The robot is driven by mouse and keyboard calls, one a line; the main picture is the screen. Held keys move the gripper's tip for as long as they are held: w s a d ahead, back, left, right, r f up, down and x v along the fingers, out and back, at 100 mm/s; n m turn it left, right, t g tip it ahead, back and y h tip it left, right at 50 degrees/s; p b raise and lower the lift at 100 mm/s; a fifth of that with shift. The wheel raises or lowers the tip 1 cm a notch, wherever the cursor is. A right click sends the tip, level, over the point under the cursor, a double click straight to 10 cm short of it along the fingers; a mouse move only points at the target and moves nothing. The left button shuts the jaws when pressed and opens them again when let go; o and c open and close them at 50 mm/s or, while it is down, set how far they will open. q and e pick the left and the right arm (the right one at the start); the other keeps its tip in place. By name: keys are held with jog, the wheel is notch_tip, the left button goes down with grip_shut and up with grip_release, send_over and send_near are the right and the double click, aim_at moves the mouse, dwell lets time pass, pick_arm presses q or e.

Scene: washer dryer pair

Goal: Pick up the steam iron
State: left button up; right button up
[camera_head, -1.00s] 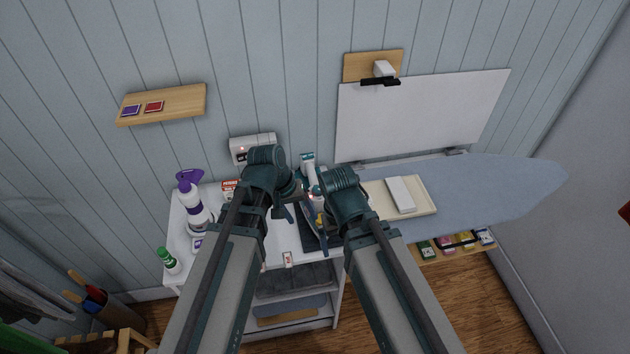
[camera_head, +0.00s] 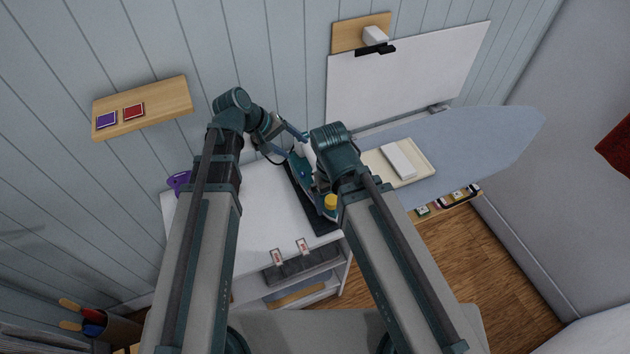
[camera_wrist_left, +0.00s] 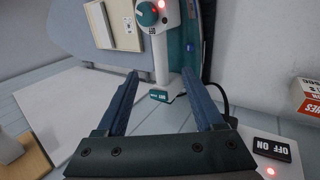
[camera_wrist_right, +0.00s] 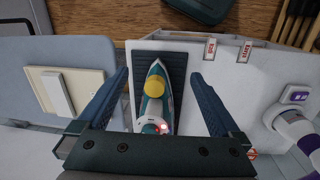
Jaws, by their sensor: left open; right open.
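The teal and white steam iron (camera_head: 329,203) with a yellow part lies on a dark ribbed mat (camera_head: 326,227) on the white cabinet top. The right wrist view shows the iron (camera_wrist_right: 155,108) from above, pointing away, with a red light near its heel. My right gripper (camera_wrist_right: 160,75) is open above it, one finger on each side. The right fingertips are hidden behind my arm in the head view. My left gripper (camera_head: 292,150) is open and empty near the iron's back end. The left wrist view shows a teal and white body (camera_wrist_left: 190,58), apparently the iron, ahead of the left fingers.
The ironing board (camera_head: 460,150) extends right and carries a cream tray (camera_head: 421,162) with a white block. A purple-topped bottle (camera_head: 177,181) is mostly hidden behind my left arm. A wooden shelf (camera_head: 165,98) is on the wall.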

aim_at(310, 159)
pick_arm(q)
jog(key=b+x, duration=0.4)
jog(key=x, duration=0.2)
jog(key=shift+a+f, duration=0.1)
jog(key=shift+a, duration=0.05)
jog(key=shift+d+f+b, duration=0.2)
jog(key=shift+b, duration=0.1)
pick_arm(e)
notch_tip(310, 159, down, 5)
jog(key=shift+f, duration=0.2)
pick_arm(q)
jog(key=shift+d, duration=0.1)
pick_arm(e)
jog(key=shift+f, duration=0.1)
